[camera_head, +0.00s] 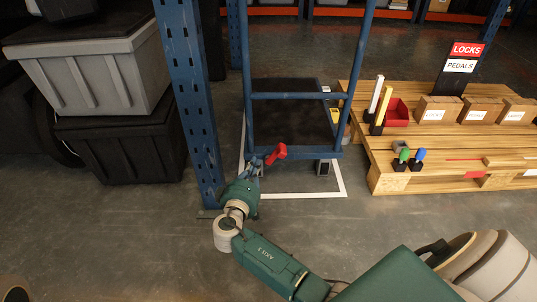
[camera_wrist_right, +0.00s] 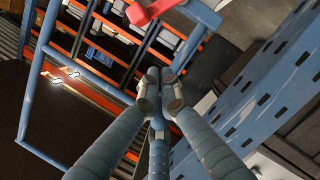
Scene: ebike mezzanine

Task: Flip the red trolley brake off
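The red brake lever (camera_head: 276,153) sits at the low front of the blue trolley (camera_head: 292,97), and its head is angled up to the right. In the right wrist view the red lever (camera_wrist_right: 150,11) shows at the top edge, beyond the fingertips and partly cut off. My right gripper (camera_head: 254,167) is just left of and below the lever in the head view. In the right wrist view its fingers (camera_wrist_right: 159,88) come together at the tips, with nothing seen between them. I cannot tell whether it touches the lever. My left gripper is not in view.
A blue rack post (camera_head: 190,95) stands close left of the trolley, with stacked grey and black bins (camera_head: 90,70) beyond. A wooden pallet (camera_head: 385,160) with boxes and a red bin (camera_head: 397,112) stands right. White floor tape (camera_head: 305,195) outlines the trolley's spot. Front floor is clear.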

